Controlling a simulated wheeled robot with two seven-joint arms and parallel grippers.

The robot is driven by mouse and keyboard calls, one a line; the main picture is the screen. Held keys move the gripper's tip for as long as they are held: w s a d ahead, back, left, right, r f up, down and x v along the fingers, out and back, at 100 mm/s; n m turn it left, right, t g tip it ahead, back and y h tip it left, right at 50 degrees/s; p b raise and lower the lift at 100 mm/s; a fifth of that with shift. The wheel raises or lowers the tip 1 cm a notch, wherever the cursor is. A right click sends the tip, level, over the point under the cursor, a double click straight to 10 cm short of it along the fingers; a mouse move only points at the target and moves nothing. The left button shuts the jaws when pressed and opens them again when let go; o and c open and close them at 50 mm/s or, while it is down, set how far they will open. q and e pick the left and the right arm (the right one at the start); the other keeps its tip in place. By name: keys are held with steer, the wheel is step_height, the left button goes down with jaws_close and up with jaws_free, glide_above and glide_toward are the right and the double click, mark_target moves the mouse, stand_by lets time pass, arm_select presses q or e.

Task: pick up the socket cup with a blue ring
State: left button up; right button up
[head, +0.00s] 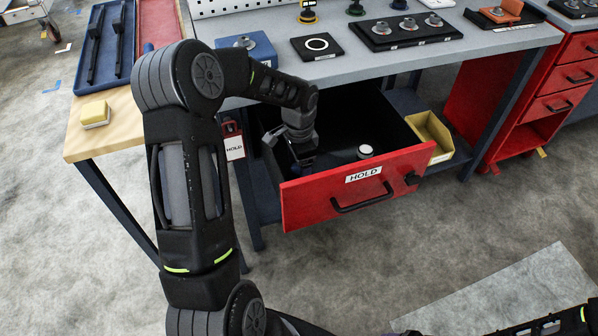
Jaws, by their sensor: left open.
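I cannot make out for certain which piece is the socket cup with a blue ring. A small round piece with a pale top (365,151) stands in the open red drawer (345,190); no ring colour is readable on it. On the bench, a black holder (452,35) carries several grey metal cups (408,23). My right gripper is not visible.
The drawer front is labelled HOLD and has a black handle (362,203). A red HOLD tag (234,145) hangs at left. The bench (350,72) overhangs the drawer's rear. A yellow bin (430,137) stands right of the drawer. A black pad with a white ring (317,44) lies above.

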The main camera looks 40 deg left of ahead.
arm_select(q)
steer(key=shift+f, duration=0.15)
steer(key=shift+c, duration=0.3)
steer(key=c, duration=1.5)
